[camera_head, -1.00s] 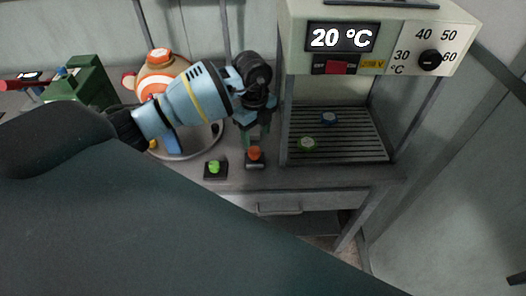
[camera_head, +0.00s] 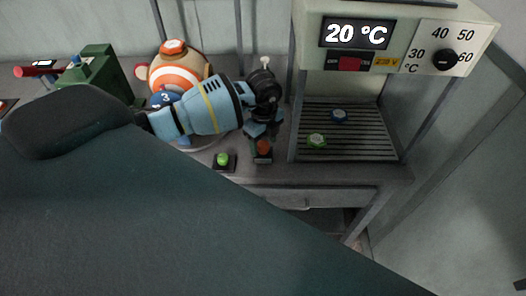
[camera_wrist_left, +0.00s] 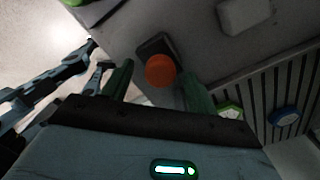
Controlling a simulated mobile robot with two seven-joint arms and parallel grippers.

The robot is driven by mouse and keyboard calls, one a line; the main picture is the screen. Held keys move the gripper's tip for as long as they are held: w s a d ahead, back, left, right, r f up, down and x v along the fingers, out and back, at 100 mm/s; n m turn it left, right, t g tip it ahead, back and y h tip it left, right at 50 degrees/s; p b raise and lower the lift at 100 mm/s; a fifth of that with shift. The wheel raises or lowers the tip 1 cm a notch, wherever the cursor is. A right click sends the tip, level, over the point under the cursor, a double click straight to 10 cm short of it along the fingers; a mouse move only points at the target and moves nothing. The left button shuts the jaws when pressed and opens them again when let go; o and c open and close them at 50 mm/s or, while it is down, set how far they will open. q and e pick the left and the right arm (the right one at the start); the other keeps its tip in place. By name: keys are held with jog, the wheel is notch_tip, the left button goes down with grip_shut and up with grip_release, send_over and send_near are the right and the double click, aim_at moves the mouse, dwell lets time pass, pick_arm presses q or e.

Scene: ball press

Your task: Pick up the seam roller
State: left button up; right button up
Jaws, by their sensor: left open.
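I cannot pick out the seam roller for certain. A red-handled tool (camera_head: 36,70) lies at the far left, beside the green machine, and may be it. My left gripper (camera_head: 262,140) is over the table at the red button (camera_head: 263,147). In the left wrist view my left gripper (camera_wrist_left: 157,85) has its green fingers apart, with the orange-red button (camera_wrist_left: 160,70) showing between them. Nothing is held. I cannot tell whether they touch the button. My right gripper is not in view.
A green button (camera_head: 223,160) is left of the red one. An orange-and-white ball-shaped figure (camera_head: 175,75) and green machine (camera_head: 97,75) stand left. The wrist view shows a pale block (camera_wrist_left: 243,15).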

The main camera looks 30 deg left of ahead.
pick_arm(q)
jog(key=shift+f, duration=0.65)
jog(key=c, duration=1.2)
jog(key=shift+r, duration=0.1)
jog(key=shift+r, duration=0.55)
jog(key=shift+s+r, duration=0.25)
jog(key=shift+r, duration=0.4)
jog(key=shift+s+r, duration=0.2)
jog(key=shift+r, duration=0.4)
jog(key=s, duration=0.5)
jog(key=s+d+r, duration=0.1)
jog(key=s, duration=0.9)
jog(key=shift+d+r+p, duration=0.15)
jog(key=shift+d+p, duration=0.2)
jog(key=shift+d, duration=0.05)
